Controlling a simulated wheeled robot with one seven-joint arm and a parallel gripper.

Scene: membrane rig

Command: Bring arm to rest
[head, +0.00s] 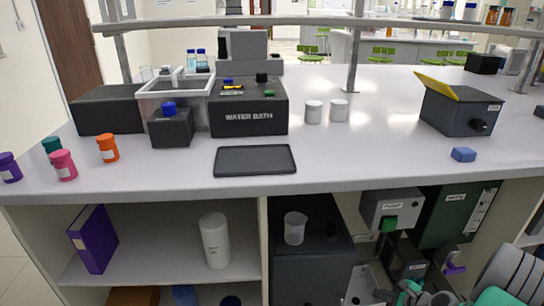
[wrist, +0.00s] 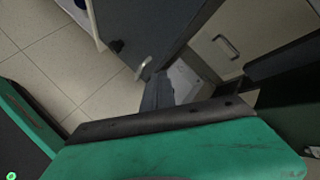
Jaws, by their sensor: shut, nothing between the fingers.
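My gripper (wrist: 158,92) shows in the wrist view as a dark finger shape beyond a dark bar and a green body part. Its fingers are together with nothing between them. It points down past dark cabinet panels toward the tiled floor. In the head view, grey and green parts of my arm are folded low at the bottom right, in front of the shelves under the bench. The fingertips cannot be made out there.
The white bench (head: 370,140) carries a water bath (head: 249,118), a black tray (head: 255,160) and a blue block (head: 463,154). Below it stand a pump box (head: 385,207) and a dark green box (head: 452,215), close to my arm. A cabinet handle (wrist: 227,46) shows in the wrist view.

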